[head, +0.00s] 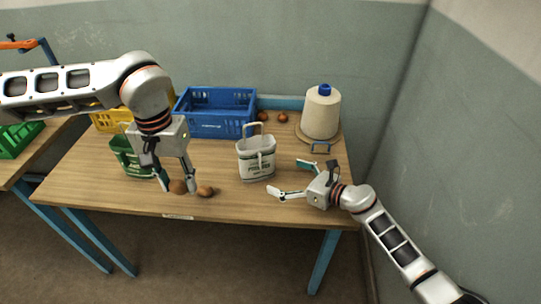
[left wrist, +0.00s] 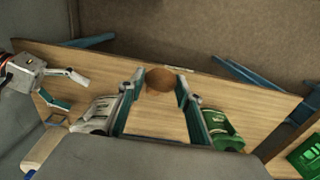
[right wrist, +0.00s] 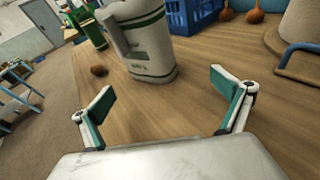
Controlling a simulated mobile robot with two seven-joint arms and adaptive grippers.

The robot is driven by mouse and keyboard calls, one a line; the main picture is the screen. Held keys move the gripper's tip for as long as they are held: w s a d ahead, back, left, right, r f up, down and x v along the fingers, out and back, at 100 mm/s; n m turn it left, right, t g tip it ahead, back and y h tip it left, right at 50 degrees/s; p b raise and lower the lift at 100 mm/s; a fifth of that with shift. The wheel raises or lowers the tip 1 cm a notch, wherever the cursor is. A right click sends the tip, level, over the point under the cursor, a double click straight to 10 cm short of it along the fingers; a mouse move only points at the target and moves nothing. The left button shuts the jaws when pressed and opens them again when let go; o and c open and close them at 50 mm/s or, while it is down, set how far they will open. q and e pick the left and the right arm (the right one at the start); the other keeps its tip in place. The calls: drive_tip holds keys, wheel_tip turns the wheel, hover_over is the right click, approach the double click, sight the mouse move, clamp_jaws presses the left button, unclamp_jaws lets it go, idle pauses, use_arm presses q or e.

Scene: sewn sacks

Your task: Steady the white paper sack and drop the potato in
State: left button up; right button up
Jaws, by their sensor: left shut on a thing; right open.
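The white paper sack (head: 257,166) with green print stands upright on the table, its handle up; the right wrist view shows it (right wrist: 152,55) ahead of the jaws. My left gripper (head: 179,189) is low over the front edge, left of the sack, shut on a brown potato (head: 178,186). The left wrist view shows that potato (left wrist: 159,79) between the fingertips. A second brown potato (head: 205,191) lies just right of the left fingers. My right gripper (head: 289,178) is open and empty, right of the sack and apart from it, its fingers pointing toward it.
A green sack (head: 128,158) stands behind my left gripper. A blue crate (head: 217,130) and a yellow crate (head: 106,122) are at the back. Reddish round items (head: 283,117) lie near a large thread cone (head: 321,112). The table (head: 225,207) is bare in front of the white sack.

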drive_tip(key=s+a+r+m+t+y, duration=0.1)
drive_tip(key=s+r+m+t+y, duration=0.25)
drive_tip(key=r+m+t, duration=1.05)
drive_tip(key=m+g+h, duration=0.6)
drive_tip(key=m+h, duration=0.3)
drive_tip(key=m, duration=1.9)
approach(259, 153)
drive_tip(key=w, duration=0.1)
drive_tip(key=x, duration=1.2)
drive_tip(key=shift+w+a+f, duration=0.15)
drive_tip(key=shift+f, duration=0.15)
